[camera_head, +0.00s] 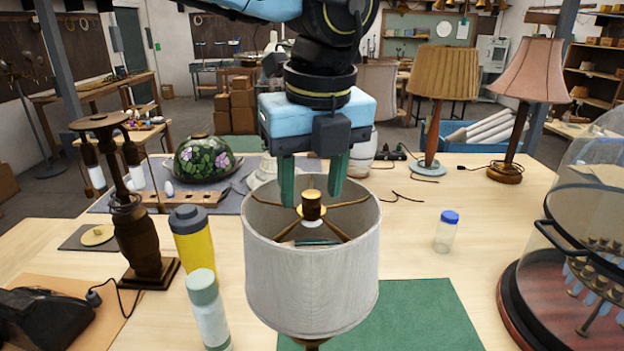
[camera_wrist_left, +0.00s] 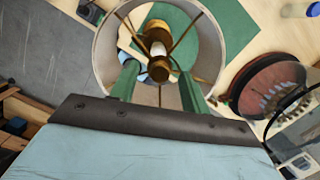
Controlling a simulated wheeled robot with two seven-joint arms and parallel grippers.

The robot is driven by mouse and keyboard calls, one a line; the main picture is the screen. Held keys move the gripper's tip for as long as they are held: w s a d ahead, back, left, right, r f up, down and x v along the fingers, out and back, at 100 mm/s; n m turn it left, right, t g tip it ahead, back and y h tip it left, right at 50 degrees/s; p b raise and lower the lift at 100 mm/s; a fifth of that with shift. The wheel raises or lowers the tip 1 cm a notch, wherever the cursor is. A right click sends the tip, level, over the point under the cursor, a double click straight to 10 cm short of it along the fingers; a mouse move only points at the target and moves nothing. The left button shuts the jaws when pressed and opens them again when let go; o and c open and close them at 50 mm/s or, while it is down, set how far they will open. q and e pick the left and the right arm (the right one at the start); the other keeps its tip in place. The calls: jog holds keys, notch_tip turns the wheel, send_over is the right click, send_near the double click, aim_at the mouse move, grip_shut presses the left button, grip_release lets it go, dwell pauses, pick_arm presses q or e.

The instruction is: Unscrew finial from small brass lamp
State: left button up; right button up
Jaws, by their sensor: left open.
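The small brass lamp stands upright in front of me with a light grey drum shade (camera_head: 312,275). The shade also shows from above in the left wrist view (camera_wrist_left: 213,45). At the top centre of the shade is the brass finial (camera_head: 311,200), where the spider arms meet; it shows in the left wrist view too (camera_wrist_left: 158,68). My left gripper (camera_head: 313,197) points down over the shade with green fingers apart on either side of the finial. In the left wrist view the fingers (camera_wrist_left: 158,80) flank the finial without visible contact. My right gripper is not in view.
A green mat (camera_head: 415,315) lies under the lamp. A yellow bottle (camera_head: 194,245), a pale bottle (camera_head: 208,312) and a dark lamp base (camera_head: 140,235) stand left. A blue-capped jar (camera_head: 446,233) and a glass dome (camera_head: 590,230) stand right. Shaded lamps (camera_head: 445,75) stand behind.

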pick_arm(q)
jog(key=shift+f, duration=0.35)
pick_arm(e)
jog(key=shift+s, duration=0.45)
pick_arm(q)
jog(key=shift+c, duration=0.5)
grip_shut()
jog(key=c, duration=0.7)
grip_release()
grip_shut()
jog(key=shift+w+f+n+b, duration=0.1)
jog(key=shift+f+n+b, duration=0.1)
jog(key=shift+n+b, duration=0.85)
jog(key=n, duration=0.3)
jog(key=shift+r+y+b, duration=0.1)
jog(key=shift+y+b, duration=0.2)
jog(key=shift+b, duration=0.1)
jog(key=n, duration=0.3)
jog(key=shift+r+g, duration=0.15)
jog(key=shift+g, duration=0.25)
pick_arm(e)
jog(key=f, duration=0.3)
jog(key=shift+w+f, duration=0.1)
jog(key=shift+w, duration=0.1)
